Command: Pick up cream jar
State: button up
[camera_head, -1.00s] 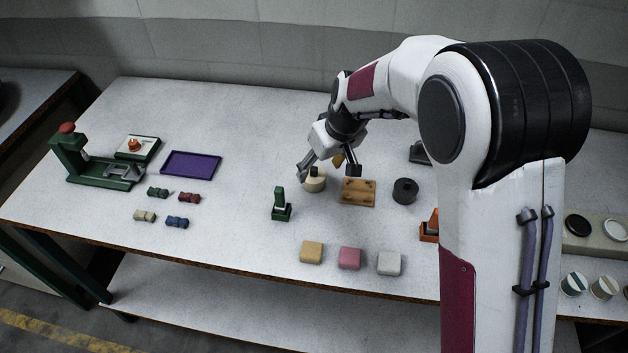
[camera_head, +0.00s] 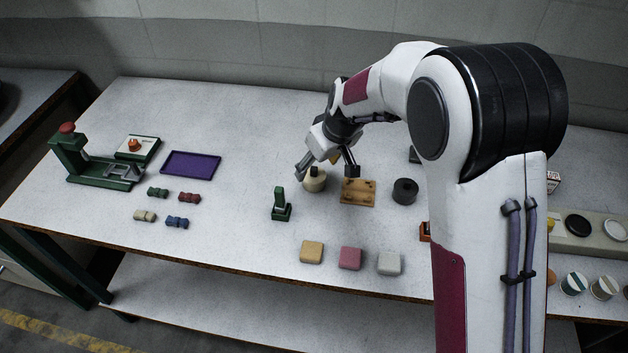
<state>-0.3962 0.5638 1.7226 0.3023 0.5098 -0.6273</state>
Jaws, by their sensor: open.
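A cream-coloured round jar (camera_head: 314,183) with a dark knob on top stands on the table near the middle. My gripper (camera_head: 325,172) is open and above the table at the jar. Its left finger is at the jar's upper left side in the picture. Its right finger is to the right of the jar, over the back edge of a wooden board. I see nothing held between the fingers. I cannot tell whether either finger touches the jar.
The wooden board (camera_head: 357,192) lies just right of the jar, with a black round piece (camera_head: 405,191) beyond. A green stamp-like piece (camera_head: 281,205) stands at front left. Coloured blocks (camera_head: 350,259) lie in front. A purple tray (camera_head: 191,163) is further left.

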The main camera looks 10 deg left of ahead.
aim_at(317, 171)
jog(key=shift+f, duration=0.2)
jog(key=shift+x, duration=2.65)
jog(key=shift+s+d, duration=0.1)
grip_shut()
jog(key=shift+r, duration=5)
